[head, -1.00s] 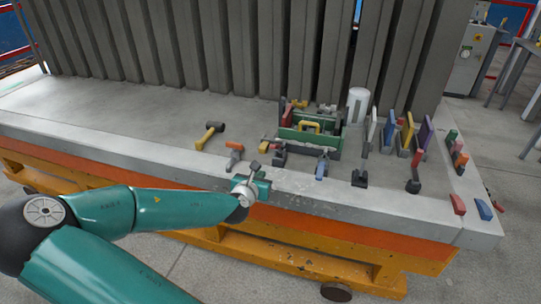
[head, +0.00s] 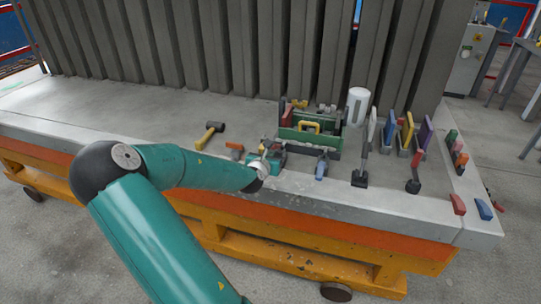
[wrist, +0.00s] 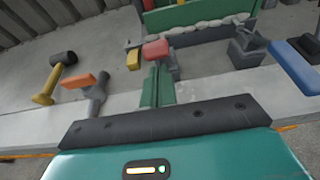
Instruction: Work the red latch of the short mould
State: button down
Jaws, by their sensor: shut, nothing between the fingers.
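My gripper (head: 273,155) is at the front edge of the concrete slab, low among a row of small latches. In the wrist view its green fingers (wrist: 157,86) are shut and empty. A latch with a red handle (wrist: 155,49) and dark metal base stands right at the fingertips; I cannot tell whether they touch. In the head view my gripper mostly hides this latch. Which mould each latch belongs to does not show clearly.
An orange-handled latch (wrist: 84,80) and a yellow-handled mallet (wrist: 46,88) are to the left. A blue-handled latch (head: 321,168) is to the right. A green toolbox (head: 300,134) stands behind. The slab's left part is clear.

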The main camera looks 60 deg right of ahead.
jog(key=shift+d+r, duration=0.15)
jog(key=shift+r, duration=0.15)
jog(key=shift+w+d+r+y, duration=0.1)
jog(key=shift+d+r+y, duration=0.1)
jog(key=shift+r+y, duration=0.1)
dwell(0.3)
